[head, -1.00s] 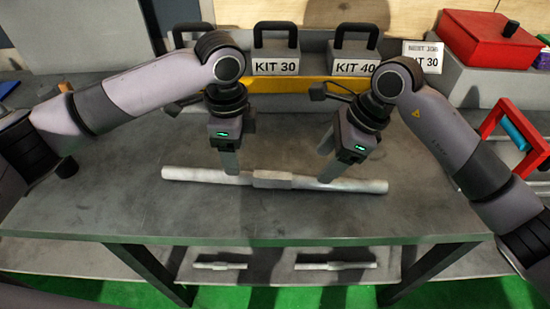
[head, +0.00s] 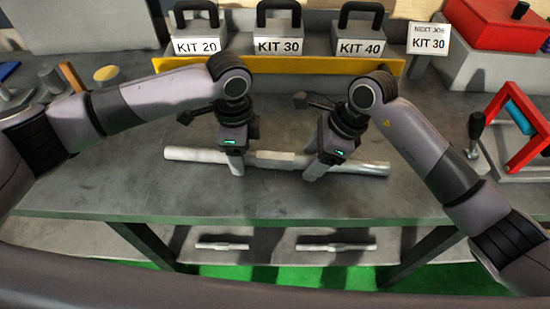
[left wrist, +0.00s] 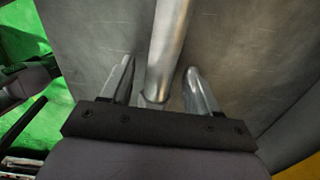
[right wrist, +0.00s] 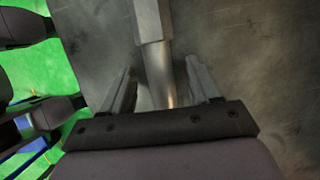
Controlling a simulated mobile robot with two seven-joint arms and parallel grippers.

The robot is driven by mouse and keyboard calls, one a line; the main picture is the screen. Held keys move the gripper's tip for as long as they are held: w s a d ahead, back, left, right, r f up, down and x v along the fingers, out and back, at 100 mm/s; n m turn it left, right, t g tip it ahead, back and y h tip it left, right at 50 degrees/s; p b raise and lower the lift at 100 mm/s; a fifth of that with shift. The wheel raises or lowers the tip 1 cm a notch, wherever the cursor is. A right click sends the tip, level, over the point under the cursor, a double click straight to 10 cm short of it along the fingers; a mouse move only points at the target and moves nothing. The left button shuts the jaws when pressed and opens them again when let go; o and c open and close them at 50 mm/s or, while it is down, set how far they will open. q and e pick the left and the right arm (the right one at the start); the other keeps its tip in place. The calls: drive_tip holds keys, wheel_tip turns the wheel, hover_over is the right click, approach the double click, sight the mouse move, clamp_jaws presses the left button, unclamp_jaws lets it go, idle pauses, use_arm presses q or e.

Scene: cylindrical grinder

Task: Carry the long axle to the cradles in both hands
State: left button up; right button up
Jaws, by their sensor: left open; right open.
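The long axle (head: 275,160) is a pale grey bar with a thicker block in its middle. It lies across the grey worktable, left to right in the head view. My left gripper (head: 237,167) is open around the bar, left of the block; in the left wrist view the axle (left wrist: 168,45) runs between its parted fingers (left wrist: 158,88). My right gripper (head: 315,168) is open around the bar, right of the block; in the right wrist view the axle (right wrist: 157,70) lies between its fingers (right wrist: 165,88). I cannot make out the cradles for certain.
Weights labelled KIT 20 (head: 196,46), KIT 30 (head: 278,46) and KIT 40 (head: 360,47) stand behind a yellow rail (head: 300,65). A red frame with a blue cylinder (head: 520,118) stands at right. Two smaller shafts (head: 336,247) lie on the lower shelf. The table's front is clear.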

use_arm(q)
drive_tip(key=shift+f, duration=0.15)
use_arm(e)
drive_tip(key=shift+f, duration=0.15)
use_arm(q)
clamp_jaws()
use_arm(e)
clamp_jaws()
idle(1.0)
use_arm(q)
drive_tip(key=shift+w+r, duration=0.15)
drive_tip(key=shift+r, duration=0.1)
use_arm(e)
drive_tip(key=shift+w+a+r, duration=0.15)
drive_tip(key=shift+r, duration=0.15)
